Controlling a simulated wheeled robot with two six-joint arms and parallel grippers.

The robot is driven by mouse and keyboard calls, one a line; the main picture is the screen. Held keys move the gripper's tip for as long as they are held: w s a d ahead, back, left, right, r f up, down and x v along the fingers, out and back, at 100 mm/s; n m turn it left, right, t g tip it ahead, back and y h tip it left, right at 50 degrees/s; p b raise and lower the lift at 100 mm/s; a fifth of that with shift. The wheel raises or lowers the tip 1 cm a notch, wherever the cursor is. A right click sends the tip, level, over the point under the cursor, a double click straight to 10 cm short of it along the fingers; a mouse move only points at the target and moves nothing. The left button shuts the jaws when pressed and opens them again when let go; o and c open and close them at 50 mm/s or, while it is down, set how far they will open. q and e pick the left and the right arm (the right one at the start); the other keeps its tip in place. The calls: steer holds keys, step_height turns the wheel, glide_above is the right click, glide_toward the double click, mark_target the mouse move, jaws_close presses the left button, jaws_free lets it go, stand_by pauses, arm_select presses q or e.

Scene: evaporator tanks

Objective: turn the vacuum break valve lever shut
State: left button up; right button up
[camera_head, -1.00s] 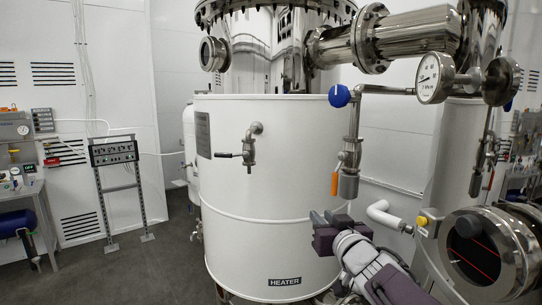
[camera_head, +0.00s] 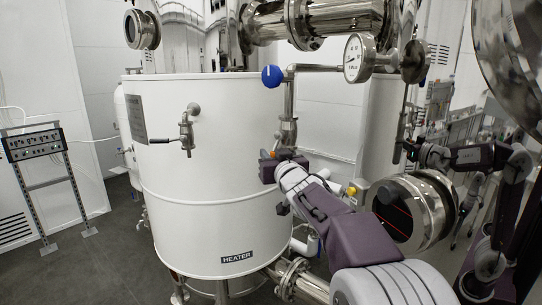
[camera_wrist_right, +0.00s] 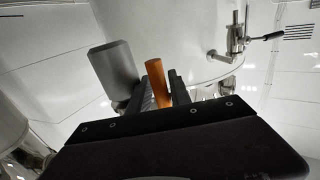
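The vacuum break valve lever, an orange handle (camera_wrist_right: 158,82), hangs between the two fingers of my right gripper (camera_wrist_right: 162,92) in the right wrist view. The fingers lie close on both sides of it; whether they press on it cannot be told. In the head view my right gripper (camera_head: 270,166) is at the valve on the steel vertical pipe (camera_head: 289,100), and it hides most of the lever. A grey cylinder (camera_wrist_right: 115,70) stands just left of the fingers in the wrist view. My left gripper is not in view.
The white heater tank (camera_head: 205,225) stands left of the gripper, with a small black-handled valve (camera_head: 186,132) on its side. A blue knob (camera_head: 271,76) and a gauge (camera_head: 354,58) are above. A round steel port (camera_head: 405,205) is at the right.

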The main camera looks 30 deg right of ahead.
steer(key=shift+w+a+f, duration=0.1)
steer(key=shift+w, duration=0.1)
jaws_close()
steer(key=shift+f, duration=0.1)
stand_by(1.1)
